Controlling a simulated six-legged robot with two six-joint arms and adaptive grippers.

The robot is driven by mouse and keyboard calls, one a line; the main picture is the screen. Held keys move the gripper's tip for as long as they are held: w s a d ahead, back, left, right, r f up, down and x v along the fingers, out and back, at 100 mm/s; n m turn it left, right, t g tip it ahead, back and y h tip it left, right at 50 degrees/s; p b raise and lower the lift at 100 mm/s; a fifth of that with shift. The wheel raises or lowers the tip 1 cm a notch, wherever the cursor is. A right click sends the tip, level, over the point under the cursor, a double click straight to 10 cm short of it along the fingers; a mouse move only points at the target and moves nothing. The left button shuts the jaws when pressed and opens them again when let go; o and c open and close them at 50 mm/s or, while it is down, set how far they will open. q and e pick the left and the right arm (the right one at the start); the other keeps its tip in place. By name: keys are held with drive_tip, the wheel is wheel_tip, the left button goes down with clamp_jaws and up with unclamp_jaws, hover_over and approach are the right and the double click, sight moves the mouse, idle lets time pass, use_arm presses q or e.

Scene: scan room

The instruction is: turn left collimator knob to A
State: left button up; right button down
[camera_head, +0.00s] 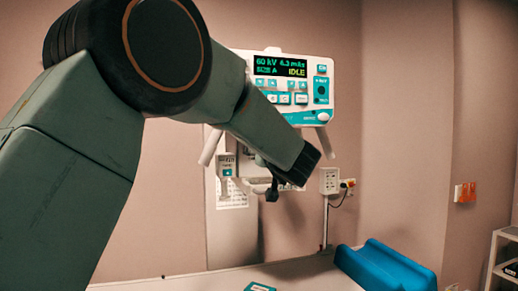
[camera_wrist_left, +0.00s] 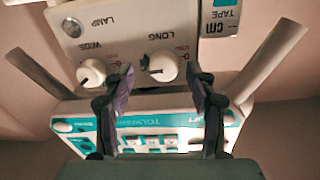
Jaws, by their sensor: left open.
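In the left wrist view, the collimator panel (camera_wrist_left: 125,25) carries two white round knobs. One knob (camera_wrist_left: 163,68), by the LONG label, lies between my left gripper's fingers as seen. The other knob (camera_wrist_left: 91,73), by the WIDE label, is just outside the left-hand finger. My left gripper (camera_wrist_left: 163,82) is open and empty, with its fingers apart; I cannot tell whether they touch the panel. In the head view, my left arm hides the knobs, and one dark finger (camera_head: 271,190) shows below its wrist. My right gripper is not in view.
A control console (camera_head: 318,68) reads 60 kV, 6.3 mAs, SIZE A and IDLE. White handles flank the collimator (camera_head: 211,147). A wall socket box (camera_head: 329,181) is to the right. Below are a pale table (camera_head: 310,275) and a blue cushion (camera_head: 385,267).

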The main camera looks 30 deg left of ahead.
use_arm(q)
drive_tip(key=x, duration=0.3)
drive_tip(key=shift+s+a, duration=0.15)
drive_tip(key=shift+a, duration=0.15)
drive_tip(key=shift+d+r, duration=0.2)
drive_tip(key=shift+d, duration=0.1)
drive_tip(key=shift+w+a+f, duration=0.2)
drive_tip(key=shift+w+a, duration=0.05)
drive_tip(key=shift+c, duration=1.4)
drive_tip(key=shift+s+d+r, duration=0.1)
drive_tip(key=shift+s, duration=0.1)
drive_tip(key=c, duration=0.9)
drive_tip(key=shift+r, duration=0.1)
